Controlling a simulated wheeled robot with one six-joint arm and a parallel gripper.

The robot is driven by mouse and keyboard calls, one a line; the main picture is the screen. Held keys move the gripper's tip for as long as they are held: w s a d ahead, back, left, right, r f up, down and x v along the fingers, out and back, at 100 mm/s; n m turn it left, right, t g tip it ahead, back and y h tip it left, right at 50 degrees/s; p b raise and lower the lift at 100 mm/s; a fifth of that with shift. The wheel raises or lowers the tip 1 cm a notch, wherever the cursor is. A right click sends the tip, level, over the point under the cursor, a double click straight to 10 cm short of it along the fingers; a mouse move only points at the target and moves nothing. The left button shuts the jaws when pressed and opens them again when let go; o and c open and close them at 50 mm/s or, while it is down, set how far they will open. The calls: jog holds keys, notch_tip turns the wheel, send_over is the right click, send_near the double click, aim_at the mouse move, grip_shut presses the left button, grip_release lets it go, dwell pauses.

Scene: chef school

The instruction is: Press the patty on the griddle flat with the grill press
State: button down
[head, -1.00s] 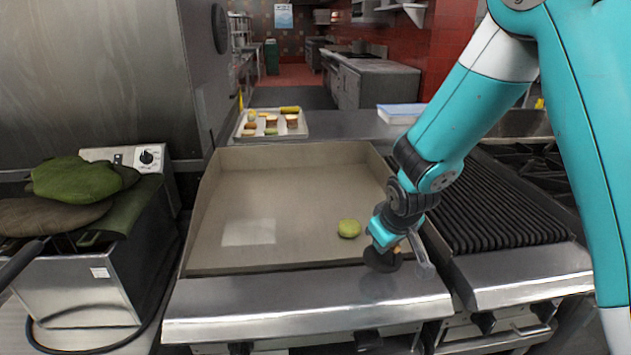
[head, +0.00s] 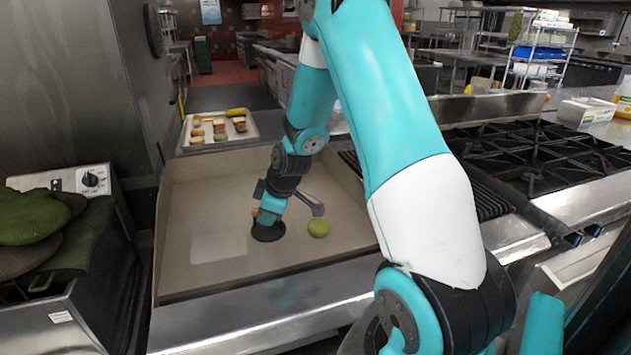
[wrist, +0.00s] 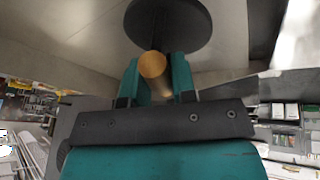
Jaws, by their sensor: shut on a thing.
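My gripper (head: 267,213) is over the griddle, shut on the press's handle. The wrist view shows the wooden handle (wrist: 152,66) between the fingers and the black disc beyond it. Whether the disc touches the griddle is unclear. The patty is not visible in the wrist view.
Raised walls edge the griddle at the back and sides. A tray of food (head: 220,128) stands behind it. A grill grate and burners (head: 530,155) are at right. The griddle's left half is clear.

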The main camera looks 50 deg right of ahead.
jog(key=s+d+r+n+y+p, duration=0.1)
jog(key=s+d+n, duration=0.1)
jog(key=d, duration=0.5)
jog(key=s+d+r+n+y+p, duration=0.1)
jog(key=s+d+r+n, duration=0.15)
jog(key=d, duration=0.35)
jog(key=shift+n+g, duration=0.25)
jog(key=shift+g, duration=0.15)
jog(key=shift+s+d+f+b, duration=0.15)
jog(key=shift+f+b, duration=0.75)
jog(key=shift+f, duration=0.65)
jog(key=shift+d+f+b, duration=0.15)
jog(key=shift+f+b, duration=0.75)
jog(key=shift+f, duration=0.65)
jog(key=shift+s+a+f+b, duration=0.1)
jog(key=shift+s+f+b, duration=0.2)
jog(key=shift+f, duration=0.25)
dwell(0.6)
jog(key=shift+w+r+p, duration=0.2)
jog(key=shift+r+p, duration=0.95)
jog(key=shift+r, duration=0.7)
notch_tip(320, 180, up, 6)
jog(key=p, duration=0.3)
jog(key=shift+f, duration=0.1)
